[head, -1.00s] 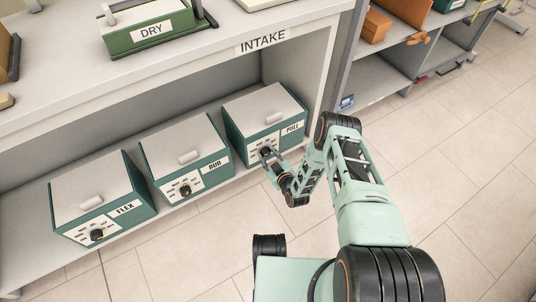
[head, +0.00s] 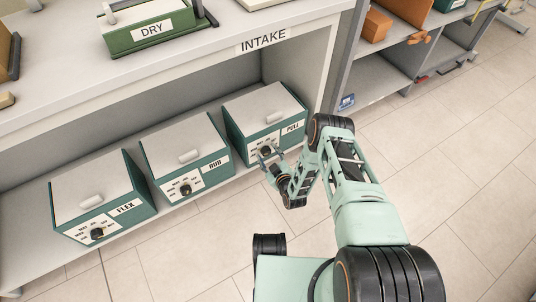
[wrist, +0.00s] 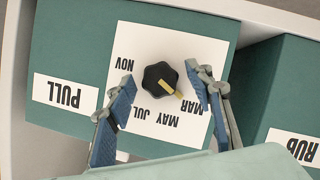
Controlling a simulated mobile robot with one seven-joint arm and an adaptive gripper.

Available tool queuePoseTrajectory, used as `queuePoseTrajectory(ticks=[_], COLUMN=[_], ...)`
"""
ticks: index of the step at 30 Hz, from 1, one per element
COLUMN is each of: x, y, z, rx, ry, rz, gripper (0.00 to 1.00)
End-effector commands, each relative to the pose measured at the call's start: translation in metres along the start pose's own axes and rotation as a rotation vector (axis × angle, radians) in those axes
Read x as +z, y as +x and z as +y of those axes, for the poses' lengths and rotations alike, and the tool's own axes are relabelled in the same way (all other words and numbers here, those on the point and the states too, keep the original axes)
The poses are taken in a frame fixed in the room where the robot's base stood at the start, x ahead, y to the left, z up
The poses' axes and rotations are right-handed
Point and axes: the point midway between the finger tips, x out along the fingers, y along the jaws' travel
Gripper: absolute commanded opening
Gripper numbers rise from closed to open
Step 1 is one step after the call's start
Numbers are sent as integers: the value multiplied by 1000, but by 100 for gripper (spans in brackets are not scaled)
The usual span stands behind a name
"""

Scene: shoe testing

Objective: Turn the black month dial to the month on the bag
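The black month dial (wrist: 157,77) is on the white panel (wrist: 190,45) of the green PULL box (head: 264,112). Its yellow pointer is toward MAR; NOV, MAY and JUL also show, all upside down in the wrist view. My gripper (wrist: 159,74) is open, with one blue-padded finger on each side of the dial and visible gaps between. In the head view my gripper (head: 269,157) is just in front of the panel. No bag with a readable month is in view.
The RUB box (head: 184,150) and the FLEX box (head: 98,190), each with its own black dial, stand to the left on the same low shelf. The INTAKE tabletop (head: 215,48) overhangs them. The tiled floor (head: 455,190) at right is clear.

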Motion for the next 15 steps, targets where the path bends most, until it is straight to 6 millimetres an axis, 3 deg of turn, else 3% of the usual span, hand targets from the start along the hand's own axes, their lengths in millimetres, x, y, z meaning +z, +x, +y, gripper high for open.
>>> queuePoseTrajectory(ticks=[8, 15], x=[-2, -23], y=[0, -8], z=[1, 12], rx=[0, 1], ry=[0, 0], rz=[1, 2], gripper=[48, 48])
